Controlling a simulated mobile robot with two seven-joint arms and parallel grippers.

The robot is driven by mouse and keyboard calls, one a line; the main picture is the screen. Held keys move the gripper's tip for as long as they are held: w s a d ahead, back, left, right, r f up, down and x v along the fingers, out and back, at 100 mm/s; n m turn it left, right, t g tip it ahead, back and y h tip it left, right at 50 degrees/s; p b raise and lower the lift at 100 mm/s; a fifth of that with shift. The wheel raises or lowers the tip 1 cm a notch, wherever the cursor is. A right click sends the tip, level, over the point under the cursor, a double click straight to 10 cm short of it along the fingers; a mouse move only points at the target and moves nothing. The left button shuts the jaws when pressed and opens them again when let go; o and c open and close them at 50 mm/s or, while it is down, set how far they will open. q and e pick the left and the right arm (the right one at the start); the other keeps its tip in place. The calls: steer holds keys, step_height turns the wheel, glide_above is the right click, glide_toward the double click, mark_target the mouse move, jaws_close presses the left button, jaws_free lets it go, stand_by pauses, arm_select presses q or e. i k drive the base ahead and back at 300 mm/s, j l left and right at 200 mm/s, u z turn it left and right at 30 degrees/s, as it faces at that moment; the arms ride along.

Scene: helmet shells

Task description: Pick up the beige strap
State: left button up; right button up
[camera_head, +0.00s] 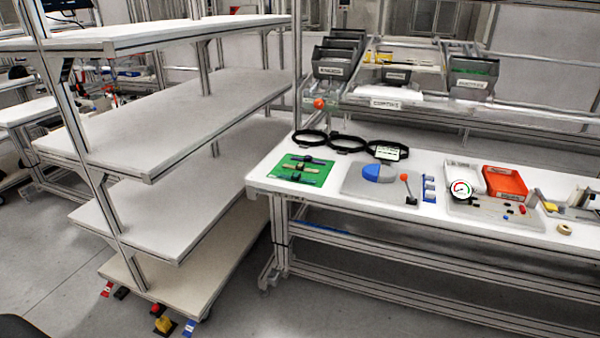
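A green mat (320,172) lies at the left end of the white workbench. Several small strap-like pieces lie on it. One is a thin beige or tan strip (301,167) across the middle of the mat, close to dark pieces. It is small in the picture, and its exact shape is hard to make out. Neither of my grippers shows in the head view.
The workbench (350,206) also holds black rings (347,144), a grey plate with a blue shell (378,173), and a red bin (505,183). An empty multi-level shelf rack (180,115) stands at the left. Grey floor (330,315) is open before the bench.

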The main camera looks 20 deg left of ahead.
mark_target(299, 166)
steer(key=i+j+u, duration=0.15)
steer(key=i, duration=1.7)
